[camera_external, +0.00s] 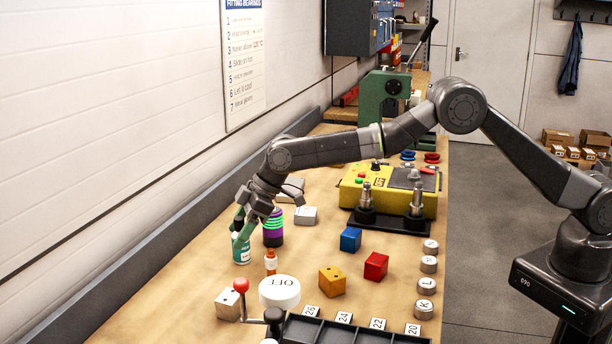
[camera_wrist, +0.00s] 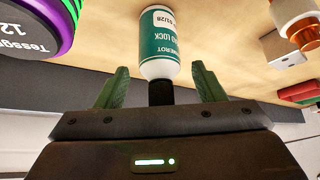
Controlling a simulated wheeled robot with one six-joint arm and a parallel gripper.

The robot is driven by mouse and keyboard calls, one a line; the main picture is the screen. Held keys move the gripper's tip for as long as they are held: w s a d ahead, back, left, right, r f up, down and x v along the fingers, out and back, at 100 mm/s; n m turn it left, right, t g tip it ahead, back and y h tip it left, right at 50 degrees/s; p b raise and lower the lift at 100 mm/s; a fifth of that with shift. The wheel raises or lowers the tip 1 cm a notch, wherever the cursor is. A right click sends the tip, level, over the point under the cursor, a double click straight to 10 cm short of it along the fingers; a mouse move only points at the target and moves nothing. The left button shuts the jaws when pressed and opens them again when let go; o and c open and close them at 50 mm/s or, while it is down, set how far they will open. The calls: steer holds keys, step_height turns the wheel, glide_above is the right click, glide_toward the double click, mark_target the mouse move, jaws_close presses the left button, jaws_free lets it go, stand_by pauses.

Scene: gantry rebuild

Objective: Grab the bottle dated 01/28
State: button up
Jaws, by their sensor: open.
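The bottle dated 01/28 (camera_wrist: 162,45) is teal and white with a black cap, and its date label shows in the wrist view. In the external view the bottle (camera_external: 241,252) stands upright on the wooden bench near the wall side. My gripper (camera_external: 240,228) reaches down over it from above. In the wrist view my gripper (camera_wrist: 160,72) is open, with one green finger on either side of the black cap. A gap shows between the cap and each finger.
A dark cylinder with green and purple bands (camera_external: 273,230) stands close behind the bottle. A small orange and white container (camera_external: 271,262) stands in front, right.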

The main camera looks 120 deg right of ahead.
steer(key=c, duration=1.1)
